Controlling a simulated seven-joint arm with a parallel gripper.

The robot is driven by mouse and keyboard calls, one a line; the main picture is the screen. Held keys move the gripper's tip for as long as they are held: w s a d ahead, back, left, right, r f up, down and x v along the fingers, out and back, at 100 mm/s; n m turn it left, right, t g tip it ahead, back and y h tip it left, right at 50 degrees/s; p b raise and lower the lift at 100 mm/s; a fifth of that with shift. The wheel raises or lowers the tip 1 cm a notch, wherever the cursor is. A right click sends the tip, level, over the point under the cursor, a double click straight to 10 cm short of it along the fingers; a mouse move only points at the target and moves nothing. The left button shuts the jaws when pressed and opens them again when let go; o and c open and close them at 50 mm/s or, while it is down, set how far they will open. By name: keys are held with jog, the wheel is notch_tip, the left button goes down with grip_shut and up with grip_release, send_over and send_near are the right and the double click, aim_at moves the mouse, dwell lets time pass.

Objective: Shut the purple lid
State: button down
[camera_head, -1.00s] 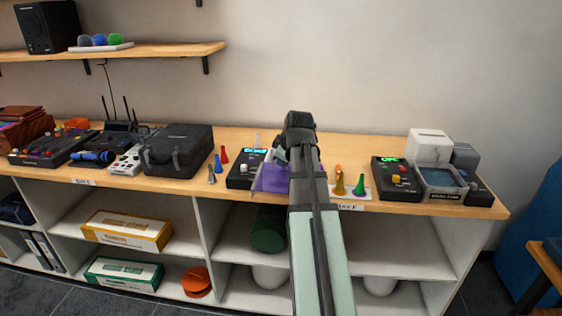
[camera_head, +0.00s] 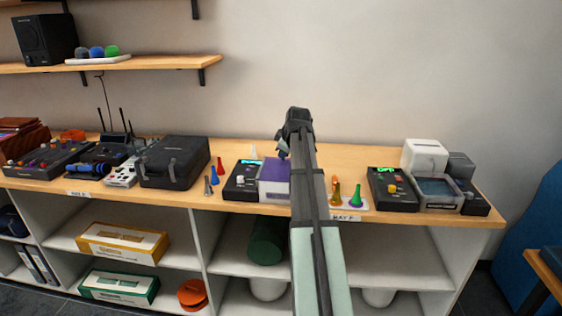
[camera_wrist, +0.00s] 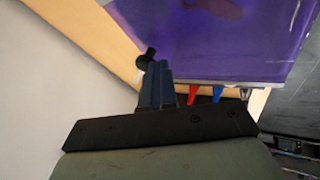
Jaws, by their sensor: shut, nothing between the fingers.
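The purple lid (camera_head: 275,169) lies over a small box (camera_head: 272,193) with a pale front, near the front edge of the wooden counter. It looks flat on top of the box. My arm hides its right side. In the wrist view the purple lid (camera_wrist: 225,40) fills the upper part, glossy and close. My gripper (camera_head: 282,147) is at the lid's back edge, a little above it. Its dark fingers (camera_wrist: 158,78) are shut and empty in the wrist view, beside the lid's edge. I cannot tell whether they touch it.
A black device (camera_head: 243,180) stands left of the box. Red and blue cones (camera_head: 220,166) stand further left, beside a black case (camera_head: 174,162). A green cone (camera_head: 355,196) and an orange one are right of my arm, then another black device (camera_head: 392,189). The counter behind is mostly clear.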

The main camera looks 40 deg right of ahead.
aim_at(280, 170)
jog(key=shift+w+d, duration=0.15)
jog(key=shift+d, duration=0.05)
jog(key=s+a, duration=0.2)
jog(key=a, duration=0.2)
jog(key=shift+s+r, duration=0.35)
jog(key=shift+s, duration=0.05)
jog(key=v, duration=1)
jog(key=shift+d, duration=0.25)
jog(key=shift+w, duration=0.15)
